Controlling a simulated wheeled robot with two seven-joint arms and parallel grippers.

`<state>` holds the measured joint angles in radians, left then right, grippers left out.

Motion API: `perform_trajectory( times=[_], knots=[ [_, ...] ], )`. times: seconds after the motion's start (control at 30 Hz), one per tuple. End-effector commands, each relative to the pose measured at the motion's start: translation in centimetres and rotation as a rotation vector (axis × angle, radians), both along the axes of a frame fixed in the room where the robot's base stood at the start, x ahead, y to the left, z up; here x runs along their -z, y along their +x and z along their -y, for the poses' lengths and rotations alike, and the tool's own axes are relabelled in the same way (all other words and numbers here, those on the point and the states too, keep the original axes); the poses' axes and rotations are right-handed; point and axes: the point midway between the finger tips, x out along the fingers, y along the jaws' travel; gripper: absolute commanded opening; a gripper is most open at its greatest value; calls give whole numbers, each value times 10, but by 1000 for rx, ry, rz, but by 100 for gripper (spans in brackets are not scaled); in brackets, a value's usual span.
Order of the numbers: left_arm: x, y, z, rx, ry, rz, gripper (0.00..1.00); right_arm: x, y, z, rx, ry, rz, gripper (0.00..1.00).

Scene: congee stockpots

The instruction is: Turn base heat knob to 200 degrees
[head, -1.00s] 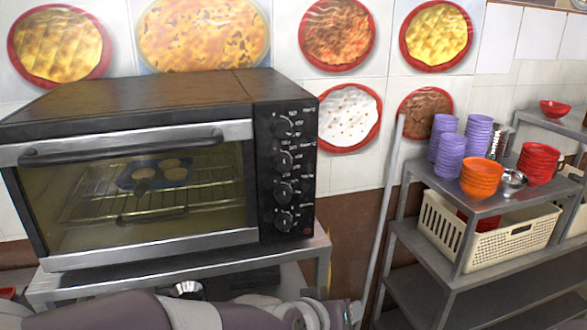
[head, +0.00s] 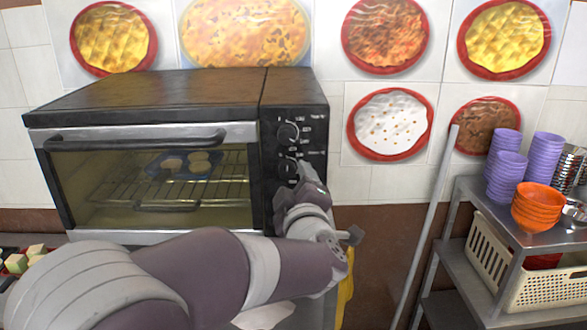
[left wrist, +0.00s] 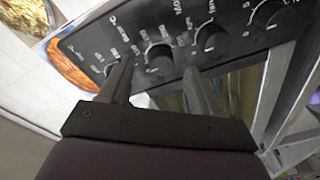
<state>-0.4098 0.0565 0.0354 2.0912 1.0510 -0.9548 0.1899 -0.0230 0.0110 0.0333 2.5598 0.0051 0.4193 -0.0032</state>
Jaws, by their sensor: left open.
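The black oven (head: 150,95) has a control panel with several round knobs in a column on its right side. The top knob (head: 288,134) and second knob (head: 288,167) show in the head view; my left arm hides the lower ones. My left gripper (head: 308,180) is at the panel beside the second knob. In the left wrist view its two fingers (left wrist: 158,68) are open and spread on either side of one knob (left wrist: 158,57); contact cannot be told. Other knobs show to both sides. The labels are too small to tell which knob is base heat. My right gripper is not in view.
A metal shelf (head: 447,235) with purple bowls (head: 508,170), orange bowls (head: 538,205) and a cream basket (head: 490,255) stands at right. A grey pole (head: 430,225) leans between oven and shelf. A tray with muffin-like items shows behind the oven's glass.

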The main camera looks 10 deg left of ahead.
Motion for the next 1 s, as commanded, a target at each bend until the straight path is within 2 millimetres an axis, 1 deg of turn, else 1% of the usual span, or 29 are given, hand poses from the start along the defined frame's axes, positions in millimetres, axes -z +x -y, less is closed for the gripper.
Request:
perform_trajectory(
  times=[0.03,0.1,0.2,0.33,0.53,0.57,0.6,0.67,0.7,0.73,1.0],
  knots=[
    [-3,9,-5,-4,1,-1,62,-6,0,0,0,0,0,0],
    [-2,20,-9,-2,1,-1,62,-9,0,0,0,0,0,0],
    [-1,29,-12,-1,1,0,62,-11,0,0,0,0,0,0],
    [0,34,-14,1,-1,1,62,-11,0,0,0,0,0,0],
    [0,34,-14,1,-1,1,62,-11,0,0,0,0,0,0],
    [0,34,-14,1,-1,1,56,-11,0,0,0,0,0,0],
    [0,34,-14,1,-1,1,43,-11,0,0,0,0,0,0],
    [0,34,-14,1,-1,1,23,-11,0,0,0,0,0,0],
    [0,34,-14,1,-1,1,10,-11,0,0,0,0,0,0],
    [0,34,-14,1,-1,1,6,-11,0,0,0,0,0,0],
    [0,34,-14,-1,20,-5,6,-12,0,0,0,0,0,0]
  ],
)
